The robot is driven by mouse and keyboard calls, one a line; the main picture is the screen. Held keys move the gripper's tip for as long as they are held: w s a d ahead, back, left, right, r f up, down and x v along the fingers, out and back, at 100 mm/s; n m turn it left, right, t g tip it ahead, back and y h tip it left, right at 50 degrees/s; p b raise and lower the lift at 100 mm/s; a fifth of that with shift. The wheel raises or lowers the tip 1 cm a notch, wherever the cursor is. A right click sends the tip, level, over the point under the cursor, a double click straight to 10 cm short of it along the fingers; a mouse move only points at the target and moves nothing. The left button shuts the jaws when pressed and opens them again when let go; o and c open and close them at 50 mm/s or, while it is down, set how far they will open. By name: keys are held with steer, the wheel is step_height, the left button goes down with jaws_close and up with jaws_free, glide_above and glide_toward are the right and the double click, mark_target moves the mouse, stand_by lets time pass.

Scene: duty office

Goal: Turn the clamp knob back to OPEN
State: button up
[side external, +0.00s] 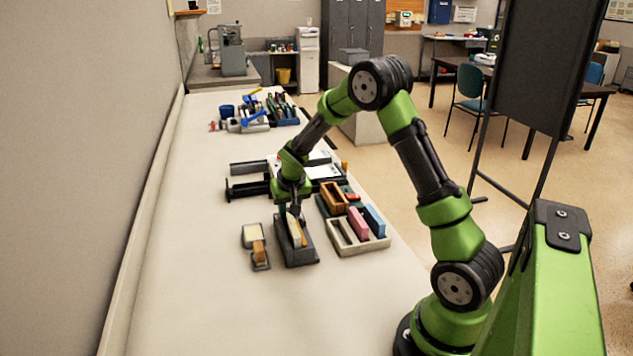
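I cannot make out a clamp knob or any OPEN marking in the side external view; it may be too small or hidden by my gripper. My gripper (294,210) points down over the far end of a dark grey block-shaped holder (298,256). A cream and orange-brown upright piece (296,232) stands in this holder, close under my gripper. Whether the fingers touch it, and whether they are open or shut, is too small to tell.
Left of the holder lies a small grey stand with a cream pad (252,233) and an orange-brown block (259,250). To the right is a pale slotted tray (366,246) with pink and blue blocks, beside a wooden box (333,197). The near bench top (220,310) is clear.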

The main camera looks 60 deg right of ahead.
steer(key=c, duration=0.3)
steer(key=n+y, duration=0.1)
steer(key=n, duration=0.1)
steer(key=shift+s+d+n, duration=0.1)
steer(key=shift+d+n, duration=0.05)
steer(key=shift+n, duration=0.15)
steer(key=shift+n+t+y, duration=0.3)
steer(key=shift+n+t, duration=0.1)
steer(key=shift+n, duration=0.7)
steer(key=o, duration=1.1)
steer(key=shift+c, duration=0.2)
